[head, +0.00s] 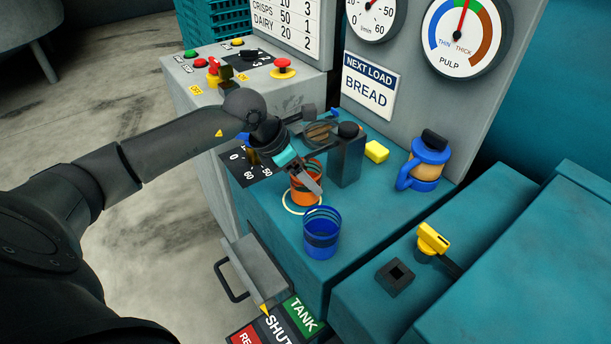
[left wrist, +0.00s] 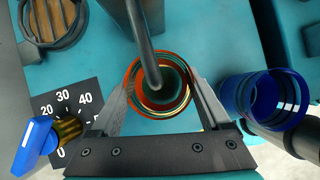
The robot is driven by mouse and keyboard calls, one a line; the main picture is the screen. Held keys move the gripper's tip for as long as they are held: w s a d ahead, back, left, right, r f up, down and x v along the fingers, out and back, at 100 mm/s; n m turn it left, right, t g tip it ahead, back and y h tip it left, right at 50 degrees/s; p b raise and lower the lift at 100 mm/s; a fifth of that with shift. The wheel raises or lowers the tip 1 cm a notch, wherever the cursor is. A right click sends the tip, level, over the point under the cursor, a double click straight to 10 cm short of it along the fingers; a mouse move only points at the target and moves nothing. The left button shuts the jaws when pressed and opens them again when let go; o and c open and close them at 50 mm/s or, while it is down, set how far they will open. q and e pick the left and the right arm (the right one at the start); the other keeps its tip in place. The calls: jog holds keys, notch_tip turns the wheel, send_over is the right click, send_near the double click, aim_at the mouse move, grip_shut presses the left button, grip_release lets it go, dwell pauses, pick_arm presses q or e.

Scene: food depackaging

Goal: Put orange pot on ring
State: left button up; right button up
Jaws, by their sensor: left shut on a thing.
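The orange pot (head: 305,194) stands upright on the teal bench. My left gripper (head: 304,176) is shut on it, with fingers on opposite sides of its rim. The left wrist view looks down into the pot's round opening (left wrist: 134,92), between the fingers (left wrist: 162,88). The pale ring (head: 285,208) lies on the bench, and its near and left edge shows at the pot's foot. The pot and gripper hide the rest of it. I cannot tell whether the pot touches the bench or hangs just above it. My right gripper is not in view.
A blue pot (head: 321,241) stands close in front of the orange pot. A dial plate (left wrist: 63,108) lies left.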

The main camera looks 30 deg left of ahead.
pick_arm(q)
jog(key=shift+f, duration=0.4)
jog(key=o, duration=1.2)
jog(key=shift+s, duration=0.1)
jog(key=shift+r, duration=0.15)
jog(key=p+v, duration=0.1)
jog(key=v, duration=1.1)
